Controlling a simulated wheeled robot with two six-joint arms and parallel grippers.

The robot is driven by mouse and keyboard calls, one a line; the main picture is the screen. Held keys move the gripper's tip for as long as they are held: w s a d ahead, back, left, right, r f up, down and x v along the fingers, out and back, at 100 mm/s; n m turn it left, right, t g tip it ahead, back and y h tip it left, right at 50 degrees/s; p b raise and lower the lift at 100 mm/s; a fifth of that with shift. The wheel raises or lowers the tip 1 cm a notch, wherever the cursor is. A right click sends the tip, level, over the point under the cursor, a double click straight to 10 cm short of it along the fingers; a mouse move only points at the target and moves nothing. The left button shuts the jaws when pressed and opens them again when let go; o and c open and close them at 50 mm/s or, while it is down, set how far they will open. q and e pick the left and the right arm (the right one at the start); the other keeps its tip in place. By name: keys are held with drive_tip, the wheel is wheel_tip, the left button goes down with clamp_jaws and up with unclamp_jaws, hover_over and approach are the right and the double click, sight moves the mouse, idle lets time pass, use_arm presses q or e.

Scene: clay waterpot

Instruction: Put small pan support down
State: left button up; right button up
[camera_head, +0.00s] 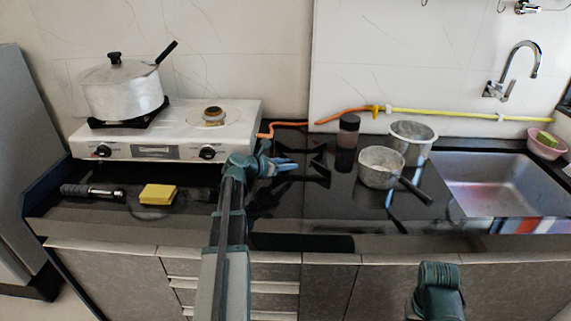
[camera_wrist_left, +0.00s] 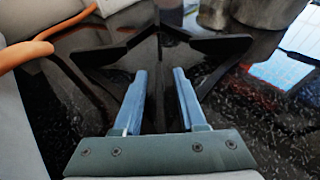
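The small pan support (camera_head: 320,163) is a black, star-shaped metal stand on the dark counter, just right of the stove. In the left wrist view the pan support (camera_wrist_left: 205,47) spreads its arms just beyond my fingertips. My left gripper (camera_head: 292,163) reaches it from the left. Its two blue fingers (camera_wrist_left: 159,76) are parted, with a dark part of the support showing in or behind the gap. I see no finger pressed on it. Contact between the support's feet and the counter is hard to make out.
The white stove (camera_head: 170,135) holds a lidded pot (camera_head: 122,92) at the left. A dark-lidded jar (camera_head: 348,132), a saucepan (camera_head: 381,168) and a metal pot (camera_head: 412,142) stand to the right, before the sink (camera_head: 500,185). An orange hose (camera_head: 340,117) runs behind. The front counter is mostly clear.

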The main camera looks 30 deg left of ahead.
use_arm(q)
drive_tip(key=shift+r+p, duration=0.35)
drive_tip(key=p+v, duration=0.4)
drive_tip(key=v, duration=0.7)
drive_tip(key=shift+s+r, duration=0.1)
drive_tip(key=shift+r, duration=0.05)
drive_tip(key=shift+s+a+p, duration=0.1)
drive_tip(key=shift+s+p, duration=0.25)
drive_tip(key=shift+r, duration=0.1)
